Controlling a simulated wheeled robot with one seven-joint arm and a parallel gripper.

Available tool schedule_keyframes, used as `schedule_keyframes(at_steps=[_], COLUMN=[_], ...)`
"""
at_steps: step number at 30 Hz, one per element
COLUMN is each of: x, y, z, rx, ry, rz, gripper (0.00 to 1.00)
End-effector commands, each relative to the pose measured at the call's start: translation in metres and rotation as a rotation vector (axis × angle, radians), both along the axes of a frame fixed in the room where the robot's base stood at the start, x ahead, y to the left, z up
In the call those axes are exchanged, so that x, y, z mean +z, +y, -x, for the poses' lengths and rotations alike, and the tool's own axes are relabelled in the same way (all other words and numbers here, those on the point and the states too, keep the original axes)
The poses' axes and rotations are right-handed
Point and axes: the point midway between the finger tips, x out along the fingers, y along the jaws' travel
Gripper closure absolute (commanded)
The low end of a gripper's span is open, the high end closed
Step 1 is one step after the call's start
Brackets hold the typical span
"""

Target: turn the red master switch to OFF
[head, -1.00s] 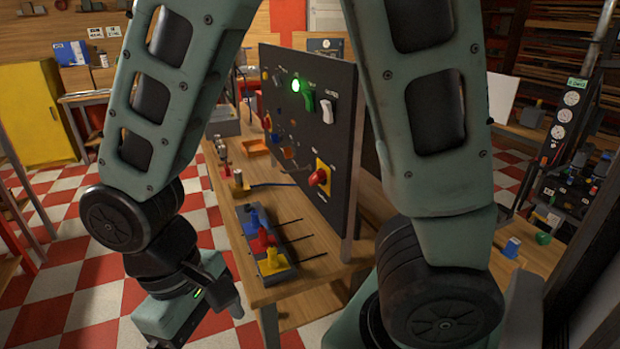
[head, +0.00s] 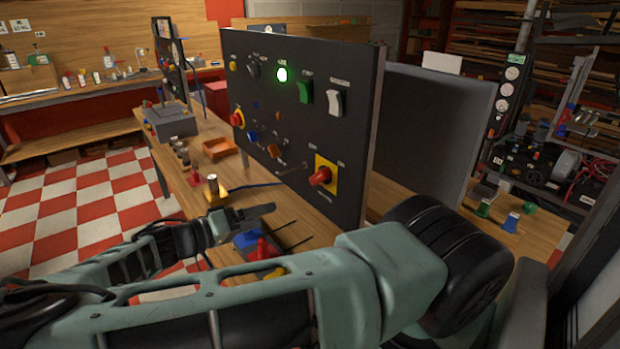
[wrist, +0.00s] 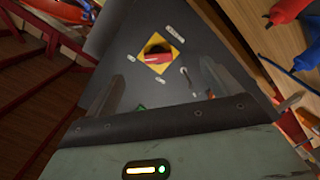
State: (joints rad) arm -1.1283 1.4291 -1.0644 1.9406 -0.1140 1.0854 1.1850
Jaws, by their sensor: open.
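The red master switch (head: 321,177) is a red rotary knob on a yellow square plate at the lower right of the black upright panel (head: 350,120). In the wrist view the red knob (wrist: 156,58) shows on its yellow plate, ahead of the jaws and a little above the line between the fingertips. My gripper (wrist: 163,75) is open and empty, its two fingers apart and short of the panel. In the head view my gripper (head: 250,212) is left of the switch, over the bench, with a clear gap to the panel. The knob's label is too small to read.
The panel also carries a lit green lamp (head: 282,74), a green rocker (head: 305,90) and a white rocker (head: 335,102). Blue, red and yellow plugs (head: 262,248) stand on the bench below my gripper. An orange tray (head: 219,148) lies farther back.

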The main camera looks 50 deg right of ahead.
Motion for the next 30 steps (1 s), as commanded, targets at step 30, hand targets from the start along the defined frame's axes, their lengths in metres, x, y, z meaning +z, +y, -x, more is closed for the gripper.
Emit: schedule_keyframes(at_steps=[30], x=[0.025], y=[-0.134], z=[0.017], rx=[0.042], ry=[-0.100], rz=[0.143], gripper=[0.11])
